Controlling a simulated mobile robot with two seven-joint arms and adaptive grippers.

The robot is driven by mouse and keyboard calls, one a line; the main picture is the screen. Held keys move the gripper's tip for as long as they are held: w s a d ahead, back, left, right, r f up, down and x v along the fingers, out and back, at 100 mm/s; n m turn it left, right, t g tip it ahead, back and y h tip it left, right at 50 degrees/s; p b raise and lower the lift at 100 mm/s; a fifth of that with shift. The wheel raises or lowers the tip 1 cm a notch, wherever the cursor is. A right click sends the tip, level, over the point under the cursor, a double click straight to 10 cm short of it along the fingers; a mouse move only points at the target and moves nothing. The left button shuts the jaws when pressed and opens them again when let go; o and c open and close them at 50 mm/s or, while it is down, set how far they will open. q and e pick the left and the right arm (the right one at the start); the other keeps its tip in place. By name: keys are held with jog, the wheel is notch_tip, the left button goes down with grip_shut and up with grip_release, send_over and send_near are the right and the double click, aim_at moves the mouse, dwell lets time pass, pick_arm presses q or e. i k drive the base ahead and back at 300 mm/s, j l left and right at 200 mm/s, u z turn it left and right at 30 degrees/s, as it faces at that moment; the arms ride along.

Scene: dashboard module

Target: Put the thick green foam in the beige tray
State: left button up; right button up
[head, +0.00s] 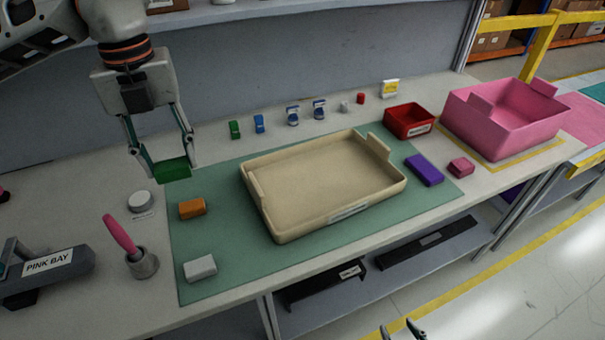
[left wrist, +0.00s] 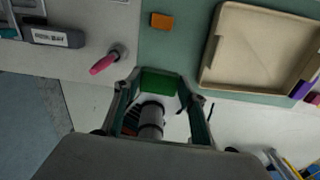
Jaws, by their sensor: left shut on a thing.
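My left gripper (head: 166,160) is shut on the thick green foam (head: 175,170), a dark green block held between the fingertips. In the left wrist view the foam (left wrist: 159,83) shows between the two fingers. It hangs above the back left part of the green mat, left of the beige tray. The beige tray (head: 325,186) lies on the mat, and its inside is empty. It also shows at the upper right of the left wrist view (left wrist: 262,48). Only the fingertips of my right gripper (head: 402,330) show at the bottom edge of the head view, apart, with nothing between them.
On the green mat (head: 225,235) lie an orange block (head: 192,208), a white block (head: 200,268) and a purple block (head: 424,169). A red bin (head: 409,121) and a pink tote (head: 503,120) stand right. A pink-handled tool (head: 122,234) stands in a holder at left. Small items line the back.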

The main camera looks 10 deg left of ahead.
aim_at(294, 192)
jog(key=i+l+u, duration=0.15)
jog(key=l, duration=0.3)
jog(key=i+l+u, duration=0.15)
jog(key=l, duration=0.35)
jog(key=l+u, duration=0.1)
jog(key=l, duration=0.35)
jog(key=i+l+u, duration=0.15)
jog(key=l, duration=0.35)
